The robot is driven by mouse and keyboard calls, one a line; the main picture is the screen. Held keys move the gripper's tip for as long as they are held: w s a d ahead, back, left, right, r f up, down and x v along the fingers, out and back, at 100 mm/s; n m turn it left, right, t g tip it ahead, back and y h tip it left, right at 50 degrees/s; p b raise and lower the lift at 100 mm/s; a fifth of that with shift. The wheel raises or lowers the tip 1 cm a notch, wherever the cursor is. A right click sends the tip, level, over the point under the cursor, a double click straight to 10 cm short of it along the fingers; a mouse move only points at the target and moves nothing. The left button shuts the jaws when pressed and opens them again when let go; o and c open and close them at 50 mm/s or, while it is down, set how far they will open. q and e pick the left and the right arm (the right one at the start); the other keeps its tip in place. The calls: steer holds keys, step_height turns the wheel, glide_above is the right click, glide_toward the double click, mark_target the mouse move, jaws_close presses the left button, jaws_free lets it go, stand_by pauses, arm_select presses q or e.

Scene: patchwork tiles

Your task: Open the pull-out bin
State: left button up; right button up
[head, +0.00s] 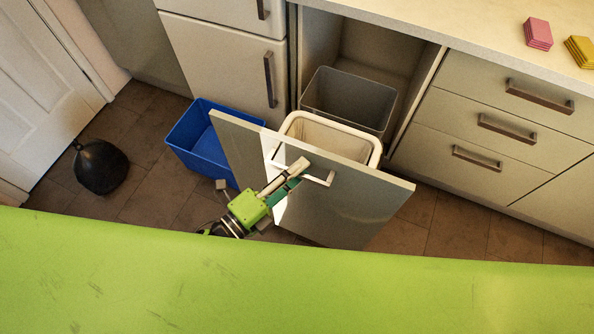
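The pull-out bin's grey front panel (345,205) stands well out from the cabinet, so the unit is open. Behind the panel sit a white-rimmed bin (372,153) and, farther back, a grey bin (350,98), partly inside the cabinet opening. The panel's pale bar handle (322,179) is near its top edge. The fingers hide part of the handle. My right gripper is not in view.
A blue box (190,138) stands on the floor left of the panel, close to it. A black bag (100,166) lies near the white door (42,85). Drawers (480,130) are to the right. Pink sponges (537,33) and yellow sponges (580,50) lie on the counter.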

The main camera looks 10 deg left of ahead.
arm_select(q)
steer(key=v, duration=1.2)
steer(key=shift+w+a, duration=0.1)
